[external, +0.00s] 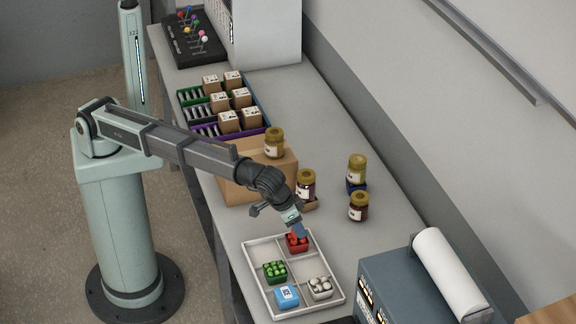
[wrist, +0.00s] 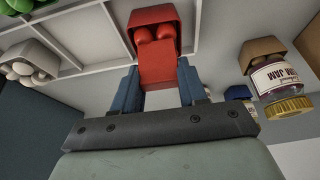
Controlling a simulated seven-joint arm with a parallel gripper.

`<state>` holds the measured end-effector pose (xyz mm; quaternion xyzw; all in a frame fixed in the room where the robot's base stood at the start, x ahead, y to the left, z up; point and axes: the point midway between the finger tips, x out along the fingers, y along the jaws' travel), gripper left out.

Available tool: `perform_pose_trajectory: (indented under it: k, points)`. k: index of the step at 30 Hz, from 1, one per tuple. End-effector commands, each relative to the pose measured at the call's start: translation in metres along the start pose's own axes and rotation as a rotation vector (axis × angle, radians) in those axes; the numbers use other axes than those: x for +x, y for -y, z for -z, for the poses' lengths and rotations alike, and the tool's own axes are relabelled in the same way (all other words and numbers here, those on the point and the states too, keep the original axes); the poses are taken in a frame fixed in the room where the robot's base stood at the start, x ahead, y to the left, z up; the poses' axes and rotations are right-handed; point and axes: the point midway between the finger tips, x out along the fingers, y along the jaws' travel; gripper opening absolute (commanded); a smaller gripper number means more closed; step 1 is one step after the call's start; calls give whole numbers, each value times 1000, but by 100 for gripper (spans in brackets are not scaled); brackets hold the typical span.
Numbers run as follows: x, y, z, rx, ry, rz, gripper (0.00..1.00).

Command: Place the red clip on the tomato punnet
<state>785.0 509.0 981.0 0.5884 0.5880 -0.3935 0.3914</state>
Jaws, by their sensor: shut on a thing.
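The tomato punnet (external: 297,247) is a small red tub in the back compartment of the white divided tray. In the wrist view the punnet (wrist: 154,15) shows round red tomatoes. My gripper (external: 299,231) points down right over it. In the wrist view its blue fingers (wrist: 157,68) are shut on a flat red piece, which looks like the red clip (wrist: 158,72). The clip overlaps the punnet's near side in the picture; I cannot tell whether they touch. In the external view the clip cannot be told from the punnet.
The white tray (external: 254,277) also holds a green punnet (external: 275,272), a punnet of white items (external: 320,287) and a blue punnet with a white label (external: 287,296). Jars (external: 358,207) stand behind, near my gripper. A dark machine (external: 400,285) stands at right.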

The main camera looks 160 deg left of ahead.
Motion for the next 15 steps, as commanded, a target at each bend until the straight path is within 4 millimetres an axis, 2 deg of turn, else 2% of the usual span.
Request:
perform_pose_trajectory:
  k: [10, 11, 15]
  points:
    - [2, 0, -1, 0, 0, 0, 14]
    - [3, 0, -1, 0, 0, 0, 43]
    - [2, 0, -1, 0, 0, 0, 56]
